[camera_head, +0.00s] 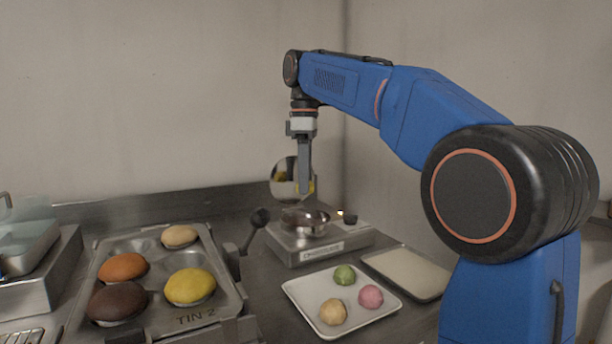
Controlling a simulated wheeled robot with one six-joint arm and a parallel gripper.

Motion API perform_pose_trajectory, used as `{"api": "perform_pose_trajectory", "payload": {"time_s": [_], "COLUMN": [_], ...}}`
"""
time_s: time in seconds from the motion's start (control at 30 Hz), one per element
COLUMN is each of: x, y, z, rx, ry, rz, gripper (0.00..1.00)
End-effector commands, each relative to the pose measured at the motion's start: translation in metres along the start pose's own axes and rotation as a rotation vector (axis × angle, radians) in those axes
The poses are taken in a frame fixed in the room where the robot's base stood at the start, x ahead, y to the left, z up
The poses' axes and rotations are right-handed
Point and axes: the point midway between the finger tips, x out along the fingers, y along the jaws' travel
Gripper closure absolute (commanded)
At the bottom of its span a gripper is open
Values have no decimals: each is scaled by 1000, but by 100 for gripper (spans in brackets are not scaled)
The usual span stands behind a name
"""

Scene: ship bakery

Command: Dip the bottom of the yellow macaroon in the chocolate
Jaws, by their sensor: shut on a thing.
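My gripper (305,188) points straight down over the chocolate station and is shut on the yellow macaroon (312,186). Only a small yellow part of the macaroon shows; the finger hides the rest. The metal chocolate bowl (318,227) sits below it on a metal unit (307,248) with a label that reads like "CHOCOLATE". The macaroon appears above the bowl's rim, apart from it. The chocolate surface is hard to make out from here.
A round shiny disc (280,188) stands behind the bowl. A white tray (300,298) holds green, pink and pale-tan macaroons. A pale-filled shallow tray (425,285) lies to its right. At left, tin 2 (222,311) holds several buns. A black-knobbed lever (260,218) stands left of the unit.

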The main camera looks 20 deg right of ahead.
Motion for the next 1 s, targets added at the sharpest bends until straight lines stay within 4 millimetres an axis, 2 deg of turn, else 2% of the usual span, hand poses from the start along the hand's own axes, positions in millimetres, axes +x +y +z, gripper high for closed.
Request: {"api": "perform_pose_trajectory", "payload": {"time_s": [1.0], "x": [65], "y": [1], "z": [0], "rx": [0], "ry": [0], "rz": [-1], "gripper": [77]}}
